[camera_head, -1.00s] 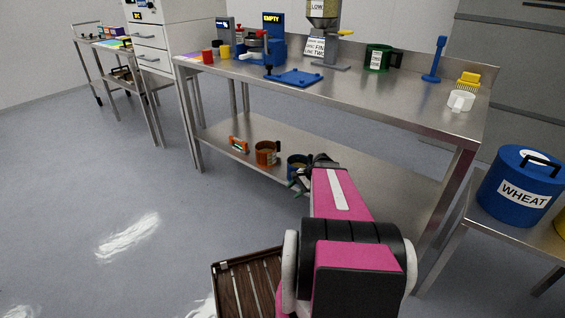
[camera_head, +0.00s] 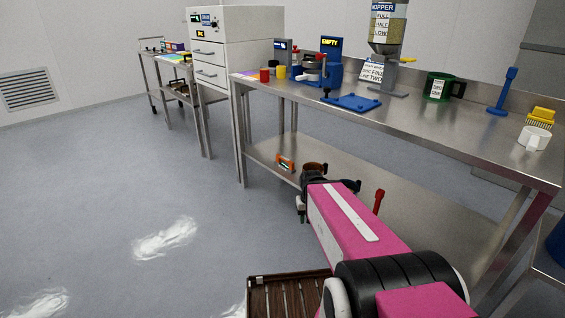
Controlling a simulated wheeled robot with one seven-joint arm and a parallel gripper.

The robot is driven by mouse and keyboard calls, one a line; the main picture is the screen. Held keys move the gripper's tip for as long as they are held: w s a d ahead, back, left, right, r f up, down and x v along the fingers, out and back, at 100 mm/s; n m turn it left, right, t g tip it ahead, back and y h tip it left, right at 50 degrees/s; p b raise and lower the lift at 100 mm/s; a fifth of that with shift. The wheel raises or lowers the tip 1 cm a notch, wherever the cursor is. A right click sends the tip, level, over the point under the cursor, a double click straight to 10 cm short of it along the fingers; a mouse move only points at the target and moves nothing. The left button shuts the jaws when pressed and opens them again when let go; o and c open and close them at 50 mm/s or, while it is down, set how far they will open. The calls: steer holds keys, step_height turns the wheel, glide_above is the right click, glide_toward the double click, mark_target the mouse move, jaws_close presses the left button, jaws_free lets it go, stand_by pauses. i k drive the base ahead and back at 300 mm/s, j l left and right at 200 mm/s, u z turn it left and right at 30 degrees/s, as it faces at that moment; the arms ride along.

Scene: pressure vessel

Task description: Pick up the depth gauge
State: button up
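I cannot tell for certain which item is the depth gauge. A small orange piece with a pale middle (camera_head: 285,163) lies on the lower shelf of the long steel table. A blue upright piece with a flat foot (camera_head: 503,92) stands on the table top at the right. My gripper (camera_head: 301,213) is at the far end of my pink arm, by the front edge of the lower shelf. It is small and dark, its fingers are mostly hidden, and its opening does not show. A brown mug (camera_head: 314,169) is right behind it.
The table top (camera_head: 440,117) holds a blue plate (camera_head: 351,102), a hopper (camera_head: 388,25), a green mug (camera_head: 440,86), a white cup (camera_head: 534,138) and a yellow brush (camera_head: 541,117). A red handle (camera_head: 378,199) rises beside my arm. Open floor (camera_head: 100,190) lies left, with white spills (camera_head: 165,240).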

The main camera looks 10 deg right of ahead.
mark_target(291, 168)
steer(key=i+j+z, duration=0.1)
steer(key=i+j, duration=0.2)
steer(key=j, duration=0.15)
steer(key=i+j+z, duration=0.1)
steer(key=i+j, duration=0.15)
steer(key=j, duration=0.25)
steer(key=i+j+z, duration=0.1)
steer(key=i+j, duration=0.15)
steer(key=j, duration=0.2)
steer(key=i+j+z, duration=0.1)
steer(key=i+j, duration=0.15)
steer(key=j, duration=0.3)
steer(key=i+j, duration=0.2)
steer(key=j, duration=0.3)
steer(key=i+j+z, duration=0.15)
steer(key=j, duration=0.4)
steer(key=i+j+z, duration=0.1)
steer(key=i+j, duration=0.15)
steer(key=j, duration=0.3)
steer(key=i+j+z, duration=0.1)
steer(key=j, duration=0.5)
steer(key=i+l, duration=0.05)
